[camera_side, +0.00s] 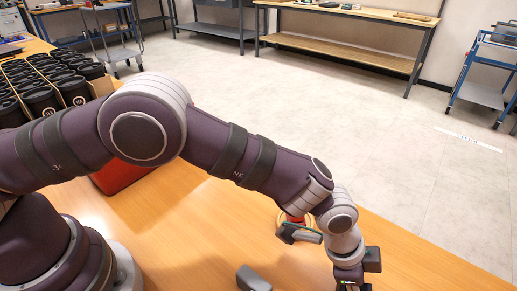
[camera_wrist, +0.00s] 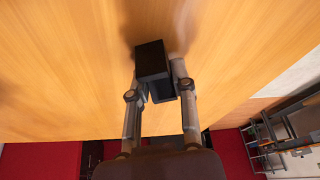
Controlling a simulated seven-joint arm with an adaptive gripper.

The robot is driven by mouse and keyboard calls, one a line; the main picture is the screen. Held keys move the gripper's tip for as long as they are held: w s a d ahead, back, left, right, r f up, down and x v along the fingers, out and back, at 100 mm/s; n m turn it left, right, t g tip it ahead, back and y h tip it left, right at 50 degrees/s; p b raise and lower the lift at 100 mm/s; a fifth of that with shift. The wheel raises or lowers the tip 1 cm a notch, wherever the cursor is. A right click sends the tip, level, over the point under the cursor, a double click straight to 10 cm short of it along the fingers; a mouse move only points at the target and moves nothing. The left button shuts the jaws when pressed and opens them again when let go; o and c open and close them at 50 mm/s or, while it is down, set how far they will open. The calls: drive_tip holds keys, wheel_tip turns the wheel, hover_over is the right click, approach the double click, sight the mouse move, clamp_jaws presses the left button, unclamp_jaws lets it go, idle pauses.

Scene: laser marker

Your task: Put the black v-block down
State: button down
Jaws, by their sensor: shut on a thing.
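The black v-block (camera_wrist: 151,60) is between the two fingers of my gripper (camera_wrist: 162,78) in the wrist view. The fingers are shut on its sides, and its dark end sticks out past the fingertips. Wooden table surface (camera_wrist: 75,75) fills the view behind it. A soft shadow lies on the wood near the block; I cannot tell whether the block touches the table. In the side view, my wrist reaches down at the lower right, the fingers are cut off by the bottom edge, and the v-block is not visible.
A grey handheld device (camera_side: 300,234) with a red part lies on the table left of my wrist. A grey block (camera_side: 253,280) is at the bottom edge. A red object (camera_side: 122,175) is partly behind my arm. Black lidded containers (camera_side: 42,98) stand at the left.

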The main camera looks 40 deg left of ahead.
drive_tip(key=shift+f, duration=0.15)
drive_tip(key=c, duration=0.9)
unclamp_jaws()
drive_tip(key=shift+c, duration=0.2)
drive_tip(key=a+r+n+t+y, duration=0.1)
drive_tip(key=a+r+n, duration=0.1)
drive_tip(key=a+r, duration=0.5)
drive_tip(key=a+r+n, duration=0.1)
drive_tip(key=a+r, duration=0.4)
drive_tip(key=r, duration=0.5)
drive_tip(key=s+a+r+n+t+y, duration=0.1)
drive_tip(key=s+a+n, duration=0.4)
drive_tip(key=a, duration=0.4)
drive_tip(key=s+a+r+n+t+y, duration=0.1)
drive_tip(key=s+a+r+n+y, duration=0.1)
drive_tip(key=s+a+n, duration=0.3)
drive_tip(key=a, duration=0.4)
drive_tip(key=shift+s+a+r+n+t, duration=0.15)
drive_tip(key=shift+a+r+n+t, duration=0.15)
drive_tip(key=shift+t, duration=0.1)
